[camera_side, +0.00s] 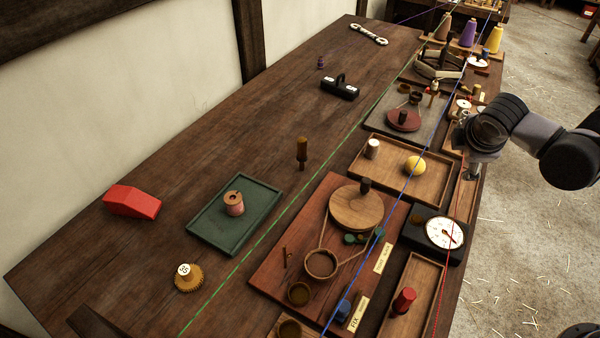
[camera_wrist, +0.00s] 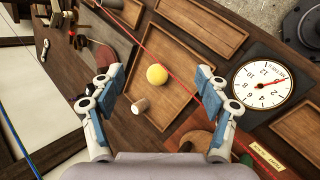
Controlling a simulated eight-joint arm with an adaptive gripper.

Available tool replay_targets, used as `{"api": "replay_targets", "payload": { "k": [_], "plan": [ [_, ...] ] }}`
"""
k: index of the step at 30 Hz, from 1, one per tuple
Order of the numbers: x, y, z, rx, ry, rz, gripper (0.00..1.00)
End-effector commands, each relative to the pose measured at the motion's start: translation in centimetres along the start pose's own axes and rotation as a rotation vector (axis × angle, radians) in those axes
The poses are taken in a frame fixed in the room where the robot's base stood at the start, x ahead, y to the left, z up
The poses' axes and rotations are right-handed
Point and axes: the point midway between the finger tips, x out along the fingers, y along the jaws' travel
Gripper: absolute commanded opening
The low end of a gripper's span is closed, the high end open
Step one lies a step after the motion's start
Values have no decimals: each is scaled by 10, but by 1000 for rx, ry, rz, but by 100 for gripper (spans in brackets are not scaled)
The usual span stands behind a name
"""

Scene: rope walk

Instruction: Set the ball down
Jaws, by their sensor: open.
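The yellow ball (camera_side: 415,165) rests in a shallow wooden tray (camera_side: 437,190) on the bench. In the wrist view the ball (camera_wrist: 157,75) sits on the floor of that tray, touching neither finger. My gripper (camera_side: 473,172) is at the right of the tray and higher than it in the side view. In the wrist view its two blue-padded fingers (camera_wrist: 160,90) are spread wide, and the ball shows between them at a distance. A small pale cylinder (camera_side: 372,149) stands in the same tray, left of the ball.
A white dial (camera_side: 444,232) on a black base stands in front of the tray. A red-brown board (camera_side: 281,258) with a round wooden disc lies front left. Blue, green and red cords cross the bench.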

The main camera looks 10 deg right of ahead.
Motion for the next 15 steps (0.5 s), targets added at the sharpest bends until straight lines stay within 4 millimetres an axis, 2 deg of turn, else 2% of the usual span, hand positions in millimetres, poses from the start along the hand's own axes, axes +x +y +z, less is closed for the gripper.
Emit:
{"api": "replay_targets", "payload": {
  "k": [1,7,15],
  "plan": [
    [6,3,-12,-80,-26,17,75],
    [28,6,-46,-390,-156,77,75],
    [52,-7,-93,-767,-356,141,75]
  ]
}}
